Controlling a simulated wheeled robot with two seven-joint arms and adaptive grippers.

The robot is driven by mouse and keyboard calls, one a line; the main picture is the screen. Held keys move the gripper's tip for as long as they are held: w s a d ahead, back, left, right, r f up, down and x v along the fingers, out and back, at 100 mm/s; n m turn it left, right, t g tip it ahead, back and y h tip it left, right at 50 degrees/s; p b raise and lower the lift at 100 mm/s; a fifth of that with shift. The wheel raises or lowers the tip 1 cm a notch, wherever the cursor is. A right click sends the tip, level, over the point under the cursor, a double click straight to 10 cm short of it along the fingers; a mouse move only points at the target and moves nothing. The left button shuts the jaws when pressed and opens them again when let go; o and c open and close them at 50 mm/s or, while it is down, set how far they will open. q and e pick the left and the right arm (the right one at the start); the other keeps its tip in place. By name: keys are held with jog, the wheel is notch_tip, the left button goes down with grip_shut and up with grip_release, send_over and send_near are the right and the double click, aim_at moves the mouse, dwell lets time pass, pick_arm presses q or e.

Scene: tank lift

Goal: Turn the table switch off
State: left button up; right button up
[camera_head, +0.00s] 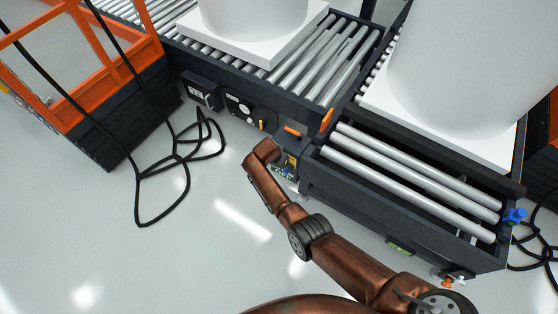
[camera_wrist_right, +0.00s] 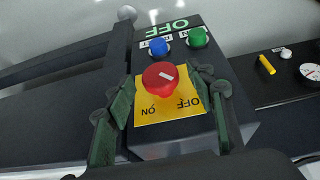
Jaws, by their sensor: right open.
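The table switch is a round red knob (camera_wrist_right: 160,80) with a white mark, on a yellow plate (camera_wrist_right: 190,104) lettered ON and OFF. The lettering appears upside down in the right wrist view. The white mark slants toward the upper right; I cannot tell its setting for sure. My right gripper (camera_wrist_right: 163,98) is open, with one finger on each side of the knob. I cannot tell whether the fingers touch it. In the head view the dark switch box (camera_head: 291,145) stands at the conveyor corner, its knob not distinguishable beside my right wrist. My left gripper is not in view.
A blue button (camera_wrist_right: 160,47) and a green button (camera_wrist_right: 198,37) sit beyond the knob. Roller conveyors (camera_head: 410,180) carry large white tanks (camera_head: 455,65). An orange-framed unit (camera_head: 85,75) and looped black cable (camera_head: 140,190) are left. Open floor lies at lower left.

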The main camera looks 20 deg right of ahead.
jog(key=v, duration=0.9)
jog(key=shift+r, duration=0.3)
jog(key=shift+s, duration=0.1)
